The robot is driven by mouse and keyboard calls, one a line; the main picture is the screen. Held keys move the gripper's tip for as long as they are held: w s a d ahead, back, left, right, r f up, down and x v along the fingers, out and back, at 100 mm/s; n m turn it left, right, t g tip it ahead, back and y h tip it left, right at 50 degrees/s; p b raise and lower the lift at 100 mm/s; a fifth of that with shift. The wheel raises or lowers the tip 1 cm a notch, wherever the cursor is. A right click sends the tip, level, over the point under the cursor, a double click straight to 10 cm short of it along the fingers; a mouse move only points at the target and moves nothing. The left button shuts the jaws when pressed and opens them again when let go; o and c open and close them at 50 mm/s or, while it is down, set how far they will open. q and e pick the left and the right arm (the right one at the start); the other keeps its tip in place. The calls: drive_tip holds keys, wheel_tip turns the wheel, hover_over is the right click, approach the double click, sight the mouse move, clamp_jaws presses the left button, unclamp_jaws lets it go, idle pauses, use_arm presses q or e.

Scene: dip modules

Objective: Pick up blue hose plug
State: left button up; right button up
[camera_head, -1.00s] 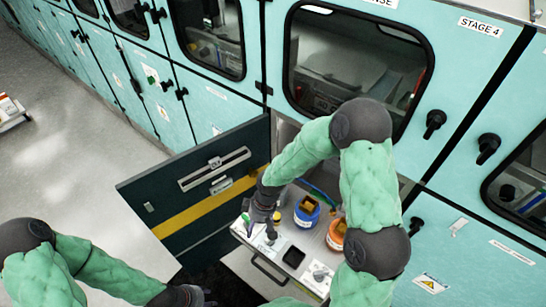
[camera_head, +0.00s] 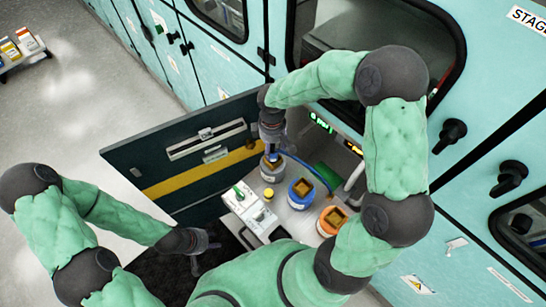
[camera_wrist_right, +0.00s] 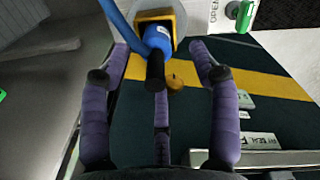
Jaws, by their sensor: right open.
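The blue hose plug (camera_wrist_right: 156,38) shows in the right wrist view, with a black end and a blue hose curving off its left side. It sits at a yellow-rimmed fitting on a pale container. My right gripper (camera_wrist_right: 160,62) is open, its purple fingers on either side of the plug's black end with gaps visible. In the head view my right gripper (camera_head: 272,148) is right above the grey container (camera_head: 273,172), and mostly hides the plug. My left gripper (camera_head: 200,243) is low at the left, away from the containers; its jaws are too unclear to tell.
A blue container (camera_head: 301,196) and an orange container (camera_head: 331,222) stand on the pulled-out drawer beside the grey one. A yellow knob (camera_head: 268,193) is in front. The open dark door (camera_head: 180,165) stands to the left, and teal cabinets are behind.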

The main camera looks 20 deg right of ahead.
sight(273, 152)
drive_tip(key=shift+w+d+f+b, duration=0.15)
drive_tip(key=shift+f+b, duration=0.25)
drive_tip(key=shift+f, duration=0.95)
drive_tip(key=shift+w+f+b, duration=0.1)
drive_tip(key=shift+f+b, duration=0.3)
drive_tip(key=shift+f, duration=0.95)
drive_tip(key=shift+c, duration=0.3)
clamp_jaws()
